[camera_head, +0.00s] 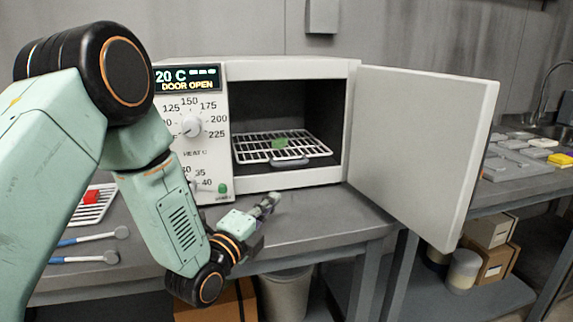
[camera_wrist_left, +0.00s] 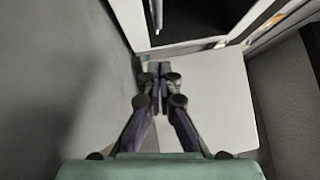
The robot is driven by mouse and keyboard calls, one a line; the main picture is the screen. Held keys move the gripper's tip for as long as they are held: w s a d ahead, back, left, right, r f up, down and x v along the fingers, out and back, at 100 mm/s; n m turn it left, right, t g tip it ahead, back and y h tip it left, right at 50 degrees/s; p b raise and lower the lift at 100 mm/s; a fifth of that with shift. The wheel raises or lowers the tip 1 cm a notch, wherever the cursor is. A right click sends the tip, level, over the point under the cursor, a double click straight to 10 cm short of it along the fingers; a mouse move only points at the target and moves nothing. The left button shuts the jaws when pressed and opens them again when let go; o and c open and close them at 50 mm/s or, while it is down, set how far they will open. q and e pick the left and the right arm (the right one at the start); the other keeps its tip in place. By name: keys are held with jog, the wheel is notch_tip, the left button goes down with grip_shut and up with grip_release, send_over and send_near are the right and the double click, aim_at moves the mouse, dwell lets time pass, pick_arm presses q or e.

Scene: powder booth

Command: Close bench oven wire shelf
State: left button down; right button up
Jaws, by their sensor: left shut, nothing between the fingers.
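The bench oven (camera_head: 290,75) stands on the bench with its door (camera_head: 420,145) swung wide open to the right. Its display (camera_head: 187,78) reads "20 C DOOR OPEN". The wire shelf (camera_head: 310,142) is inside the oven chamber, with a grey handle (camera_head: 290,162) at its front and a small green piece (camera_head: 280,143) on it. My left gripper (camera_head: 268,203) is in front of the oven, below and left of the shelf, apart from it. Its fingers (camera_wrist_left: 160,78) are shut and empty in the left wrist view. My right gripper is out of view.
A white rack (camera_head: 92,205) with a red block (camera_head: 92,196) and two blue-handled tools (camera_head: 85,258) lie on the bench at left. The open door reaches past the bench edge. Boxes (camera_head: 490,232) sit under the right bench.

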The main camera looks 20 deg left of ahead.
pick_arm(q)
jog(key=b, duration=0.2)
send_near(295, 164)
jog(key=w+d, duration=0.3)
jog(key=shift+d, duration=0.2)
jog(key=shift+w+a+r, duration=0.15)
jog(key=shift+w+a, duration=0.6)
jog(key=shift+w, duration=0.15)
jog(key=shift+w+a+r, duration=0.2)
jog(key=shift+w+a, duration=0.2)
jog(key=shift+w, duration=0.05)
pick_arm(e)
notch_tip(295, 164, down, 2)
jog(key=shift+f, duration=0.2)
pick_arm(q)
jog(key=shift+d, duration=0.1)
